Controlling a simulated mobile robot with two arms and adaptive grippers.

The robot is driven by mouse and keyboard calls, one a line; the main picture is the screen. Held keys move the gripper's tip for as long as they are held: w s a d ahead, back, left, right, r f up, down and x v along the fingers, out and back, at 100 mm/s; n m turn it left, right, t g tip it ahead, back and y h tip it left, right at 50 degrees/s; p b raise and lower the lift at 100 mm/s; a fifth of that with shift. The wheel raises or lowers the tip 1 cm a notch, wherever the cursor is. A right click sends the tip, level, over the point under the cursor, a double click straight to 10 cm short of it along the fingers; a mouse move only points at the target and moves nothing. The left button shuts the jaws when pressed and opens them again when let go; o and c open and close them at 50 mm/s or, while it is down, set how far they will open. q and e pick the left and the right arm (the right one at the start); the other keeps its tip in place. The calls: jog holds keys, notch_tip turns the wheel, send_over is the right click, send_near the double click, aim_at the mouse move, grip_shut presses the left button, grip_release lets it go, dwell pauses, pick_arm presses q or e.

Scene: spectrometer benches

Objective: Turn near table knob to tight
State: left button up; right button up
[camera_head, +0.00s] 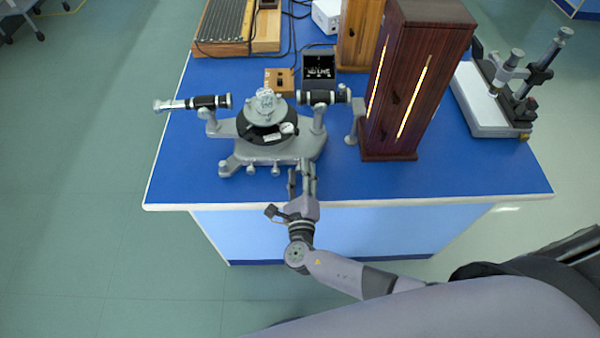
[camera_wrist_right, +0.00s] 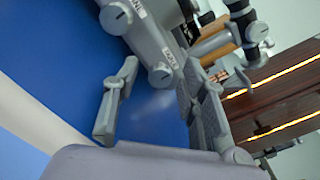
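The grey spectrometer (camera_head: 270,150) stands on the blue table, with a round black table and a clear prism-like piece on top. Small grey knobs show along its front edge, one of them here (camera_head: 251,170). In the right wrist view a grey knob (camera_wrist_right: 160,76) with a small white label beside it lies near the fingertips, and another labelled knob (camera_wrist_right: 117,17) is at upper left. I cannot tell which is the near table knob.
A tall dark wooden lamp box (camera_head: 420,75) with glowing slits stands right of the spectrometer. A white-based microscope instrument (camera_head: 490,105) is at the right edge. A small wooden box (camera_head: 279,81) sits behind. The blue table (camera_head: 180,180) is bare at front left.

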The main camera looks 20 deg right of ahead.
grip_shut()
jog(key=shift+m, duration=0.3)
dwell(0.3)
jog(key=m+b, duration=0.2)
jog(key=m, duration=0.1)
jog(key=shift+f, duration=0.15)
jog(key=m+b, duration=0.3)
jog(key=m, duration=0.1)
jog(key=shift+m, duration=0.4)
jog(key=m+b, duration=0.4)
jog(key=m, duration=0.1)
jog(key=shift+m+b, duration=0.95)
jog(key=shift+m, duration=0.55)
